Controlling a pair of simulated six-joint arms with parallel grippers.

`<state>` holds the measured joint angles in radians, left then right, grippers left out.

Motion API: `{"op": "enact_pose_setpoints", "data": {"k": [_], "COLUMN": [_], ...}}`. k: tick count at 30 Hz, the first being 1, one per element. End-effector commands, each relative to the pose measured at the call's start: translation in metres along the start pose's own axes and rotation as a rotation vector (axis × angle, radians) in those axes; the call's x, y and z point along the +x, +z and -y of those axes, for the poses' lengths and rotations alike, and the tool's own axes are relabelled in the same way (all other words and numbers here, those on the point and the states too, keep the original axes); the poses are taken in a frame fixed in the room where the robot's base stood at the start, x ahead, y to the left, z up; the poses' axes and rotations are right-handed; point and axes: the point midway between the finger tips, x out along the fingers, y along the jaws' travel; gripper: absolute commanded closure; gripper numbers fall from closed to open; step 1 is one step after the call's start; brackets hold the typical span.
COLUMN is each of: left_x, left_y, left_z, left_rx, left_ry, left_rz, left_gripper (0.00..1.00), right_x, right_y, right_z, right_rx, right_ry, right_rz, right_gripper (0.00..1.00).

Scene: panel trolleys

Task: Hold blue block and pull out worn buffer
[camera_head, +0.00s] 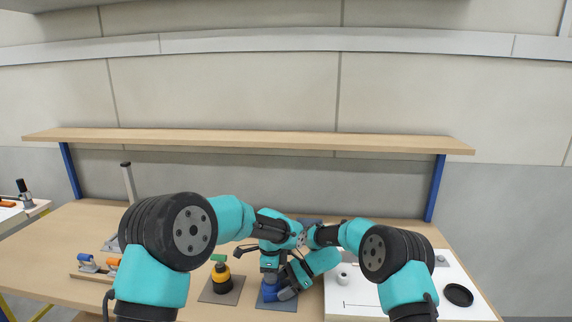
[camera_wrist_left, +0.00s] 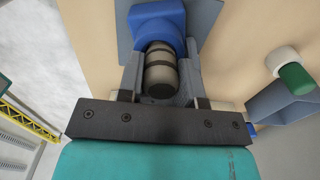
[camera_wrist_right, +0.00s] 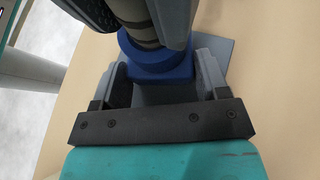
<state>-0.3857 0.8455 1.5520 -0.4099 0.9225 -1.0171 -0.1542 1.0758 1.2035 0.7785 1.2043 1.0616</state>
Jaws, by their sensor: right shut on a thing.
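The blue block (camera_head: 268,294) stands on a grey plate (camera_head: 290,304) at the front middle of the bench. It also shows in the left wrist view (camera_wrist_left: 157,22) and the right wrist view (camera_wrist_right: 165,66). My right gripper (camera_wrist_right: 162,75) is shut on the block, one finger on each side. The worn buffer (camera_wrist_left: 160,76), a grey-brown banded cylinder, sticks out of the block. My left gripper (camera_wrist_left: 162,80) is over it from above, open, with its fingers on both sides of the buffer. The buffer is mostly hidden in the head view.
A wooden shelf (camera_head: 250,139) spans the back.

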Motion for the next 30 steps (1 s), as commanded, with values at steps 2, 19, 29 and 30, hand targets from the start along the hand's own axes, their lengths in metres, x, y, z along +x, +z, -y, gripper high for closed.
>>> {"op": "enact_pose_setpoints", "data": {"k": [2, 19, 29, 30], "left_x": [0.000, -0.008, -0.021, -0.022], "left_y": [0.000, 0.000, 0.000, 0.000], "left_z": [0.000, 0.001, 0.000, 0.000], "left_rx": [0.000, 0.000, -0.001, -0.001], "left_ry": [-0.001, -0.003, -0.001, -0.001], "left_rz": [0.000, -0.001, 0.000, 0.000], "left_gripper": [0.78, 1.00, 1.00, 1.00], "right_x": [0.000, 0.000, 0.000, 0.000], "right_y": [0.001, 0.001, 0.001, 0.000], "right_z": [0.000, 0.000, 0.000, 0.000], "right_rx": [-0.001, -0.001, -0.001, -0.001], "right_ry": [0.000, 0.000, 0.000, 0.000], "right_rz": [0.001, 0.001, 0.000, 0.000], "right_gripper": [0.60, 0.61, 0.61, 0.61]}}
